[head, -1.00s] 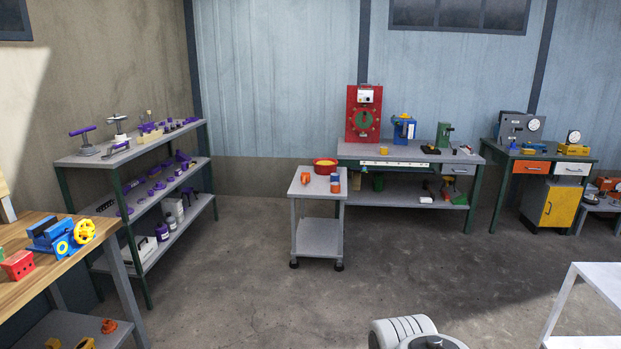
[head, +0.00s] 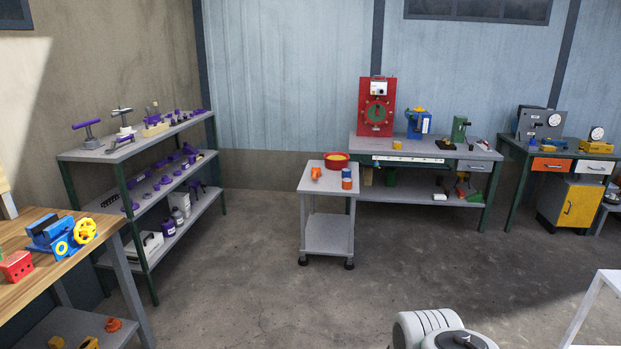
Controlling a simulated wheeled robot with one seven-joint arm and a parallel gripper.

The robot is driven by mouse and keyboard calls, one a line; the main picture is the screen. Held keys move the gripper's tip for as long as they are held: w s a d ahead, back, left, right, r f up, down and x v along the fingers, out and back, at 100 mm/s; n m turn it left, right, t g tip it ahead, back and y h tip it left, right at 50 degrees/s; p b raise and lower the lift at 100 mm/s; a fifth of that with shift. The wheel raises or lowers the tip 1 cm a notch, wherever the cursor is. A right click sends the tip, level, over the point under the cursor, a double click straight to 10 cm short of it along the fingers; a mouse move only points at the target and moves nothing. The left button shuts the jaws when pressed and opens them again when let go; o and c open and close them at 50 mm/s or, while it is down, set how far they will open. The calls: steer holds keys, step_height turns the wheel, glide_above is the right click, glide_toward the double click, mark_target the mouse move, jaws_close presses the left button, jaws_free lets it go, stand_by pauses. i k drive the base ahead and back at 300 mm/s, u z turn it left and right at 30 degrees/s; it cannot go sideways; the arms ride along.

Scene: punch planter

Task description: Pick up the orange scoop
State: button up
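A small orange object (head: 316,173), which looks like the orange scoop, lies on the top of a grey cart (head: 325,186) in the middle distance. It is too small to make out its shape well. A red bowl (head: 336,161) with yellow contents stands behind it on the cart. A blue and orange can (head: 347,179) stands to its right. White and grey parts of my arm show at the bottom right, far from the cart. My gripper's fingers are not in view.
A shelf rack (head: 140,150) with purple-handled tools stands at left. A wooden bench (head: 30,250) is at near left. A workbench (head: 425,152) with a red machine stands behind the cart. A white table (head: 597,305) is at near right. The concrete floor before the cart is clear.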

mark_target(316, 172)
steer(key=z, duration=0.25)
steer(key=i, duration=2.25)
steer(key=u, duration=0.4)
steer(key=i, duration=2.1)
steer(key=u, duration=1.3)
steer(key=i, duration=0.95)
steer(key=u, duration=0.35)
